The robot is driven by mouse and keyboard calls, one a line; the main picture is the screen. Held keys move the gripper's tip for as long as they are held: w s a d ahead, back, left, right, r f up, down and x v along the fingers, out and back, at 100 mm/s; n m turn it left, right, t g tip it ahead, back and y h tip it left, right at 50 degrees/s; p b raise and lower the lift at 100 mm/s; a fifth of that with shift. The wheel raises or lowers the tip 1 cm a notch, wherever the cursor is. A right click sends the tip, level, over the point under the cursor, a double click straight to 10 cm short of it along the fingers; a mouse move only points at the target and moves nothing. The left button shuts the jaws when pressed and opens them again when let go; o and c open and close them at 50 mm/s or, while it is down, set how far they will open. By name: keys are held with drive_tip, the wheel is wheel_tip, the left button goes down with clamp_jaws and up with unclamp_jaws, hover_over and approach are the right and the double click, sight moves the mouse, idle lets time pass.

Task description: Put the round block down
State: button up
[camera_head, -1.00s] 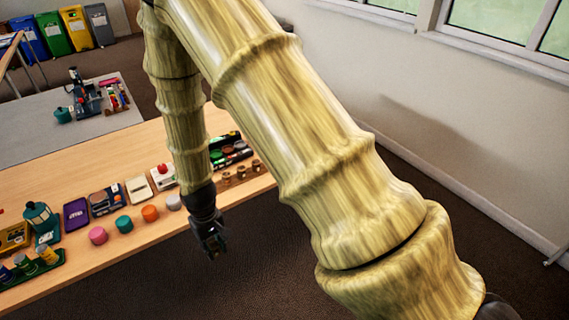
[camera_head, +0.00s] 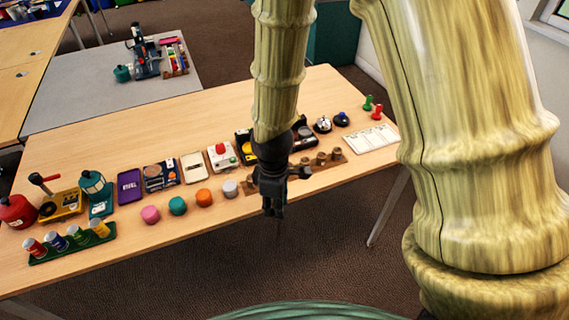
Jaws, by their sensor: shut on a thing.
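My gripper (camera_head: 273,208) hangs pointing down at the front edge of the table (camera_head: 330,92), right of the grey round block. It is dark and small here, and its fingers are closed; the round block between them cannot be made out. Several round blocks stand in a row along the front edge: a pink one (camera_head: 150,215), a teal one (camera_head: 177,206), an orange one (camera_head: 204,197) and a grey one (camera_head: 230,189). Whether the gripper is over the table or just in front of it is hard to tell.
A brown rack with pegs (camera_head: 337,155) lies partly behind my gripper. Behind the blocks are a purple tray (camera_head: 129,186), a cream tray (camera_head: 194,168) and a white box with a red button (camera_head: 221,156). A green rack of bottles (camera_head: 72,247) stands left. The back of the tabletop is clear.

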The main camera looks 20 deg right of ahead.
drive_tip(key=w+d+p, duration=0.1)
drive_tip(key=w, duration=0.4)
drive_tip(key=w+d+f, duration=0.1)
drive_tip(key=w, duration=0.4)
drive_tip(key=w+d+p, duration=0.1)
drive_tip(key=w, duration=0.4)
drive_tip(key=shift+d+f+p, duration=0.2)
drive_tip(key=shift+d+p, duration=0.05)
drive_tip(key=shift+p, duration=0.05)
drive_tip(key=shift+f+p, duration=0.4)
drive_tip(key=shift+f, duration=1.35)
drive_tip(key=shift+f, duration=0.15)
drive_tip(key=o, duration=0.8)
wheel_tip(320, 180, up, 12)
drive_tip(key=shift+r+b, duration=0.15)
drive_tip(key=shift+b, duration=0.7)
